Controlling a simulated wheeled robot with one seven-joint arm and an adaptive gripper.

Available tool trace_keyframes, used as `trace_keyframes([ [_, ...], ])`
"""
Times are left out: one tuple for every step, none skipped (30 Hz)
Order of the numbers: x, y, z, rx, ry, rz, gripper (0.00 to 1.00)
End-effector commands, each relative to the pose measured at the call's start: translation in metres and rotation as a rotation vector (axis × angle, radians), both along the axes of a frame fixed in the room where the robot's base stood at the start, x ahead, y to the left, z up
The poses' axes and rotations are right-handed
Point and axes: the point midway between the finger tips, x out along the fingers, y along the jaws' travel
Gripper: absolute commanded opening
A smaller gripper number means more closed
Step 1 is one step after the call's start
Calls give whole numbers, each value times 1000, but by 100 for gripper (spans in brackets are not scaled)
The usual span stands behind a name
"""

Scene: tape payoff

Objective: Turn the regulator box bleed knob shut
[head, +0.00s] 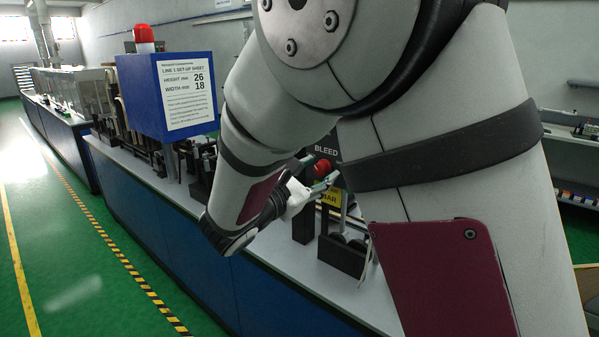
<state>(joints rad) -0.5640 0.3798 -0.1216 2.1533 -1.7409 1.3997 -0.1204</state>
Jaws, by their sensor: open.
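A red knob (322,169) shows under the word BLEED on a dark box (328,152), which I take to be the regulator box. My own arm hides much of the box's right side. A yellow label (331,198) sits below the knob, partly covered. My gripper (328,183) is in front of the box, at or just below the red knob in the picture. It is open, and its fingers are small and partly hidden. I cannot tell whether they touch the knob.
A blue cabinet (133,97) with a set-up sheet (187,93) and a red lamp (144,36) stands left on the long bench (297,277). Dark fixtures (341,255) stand below the gripper. Green floor (60,230) is clear at left.

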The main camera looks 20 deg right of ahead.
Motion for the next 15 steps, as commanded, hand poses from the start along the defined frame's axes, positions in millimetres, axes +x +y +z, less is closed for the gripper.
trace_keyframes([
  [0,-1,0,0,0,0,45],
  [1,-1,0,0,0,0,45],
  [1,-1,0,0,0,0,45],
  [1,0,0,0,0,0,45],
  [1,0,0,0,0,0,45],
  [1,0,0,0,0,0,45],
  [1,0,0,0,0,0,45],
  [0,0,0,0,0,0,38],
  [0,0,0,0,0,0,29],
  [0,0,0,0,0,0,22],
  [0,0,0,0,0,0,16],
  [0,0,0,0,0,0,7],
  [0,0,0,0,0,0,0],
  [0,0,0,0,0,0,0],
  [0,0,0,0,0,0,0],
])
